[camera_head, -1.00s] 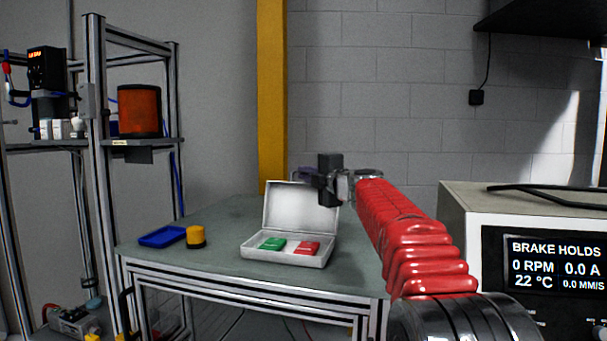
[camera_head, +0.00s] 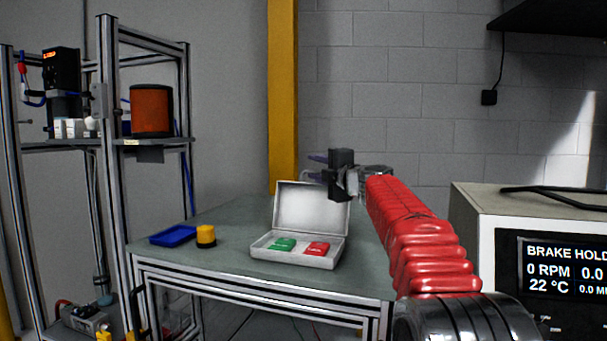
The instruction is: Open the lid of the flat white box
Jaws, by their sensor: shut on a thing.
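The flat white box (camera_head: 300,260) sits on the table with its lid (camera_head: 310,210) standing up, tilted steeply open at the back. A green block (camera_head: 283,244) and a red block (camera_head: 317,248) lie inside the box. The dark gripper body hides part of that edge, and the exact finger contact is too small to make out.
The grey-green table (camera_head: 225,265) also holds a blue tray (camera_head: 173,236) and a yellow-and-black cylinder (camera_head: 206,236) left of the box. A metal shelf rack (camera_head: 112,150) stands at the left. A cabinet with a display (camera_head: 563,268) stands at the right.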

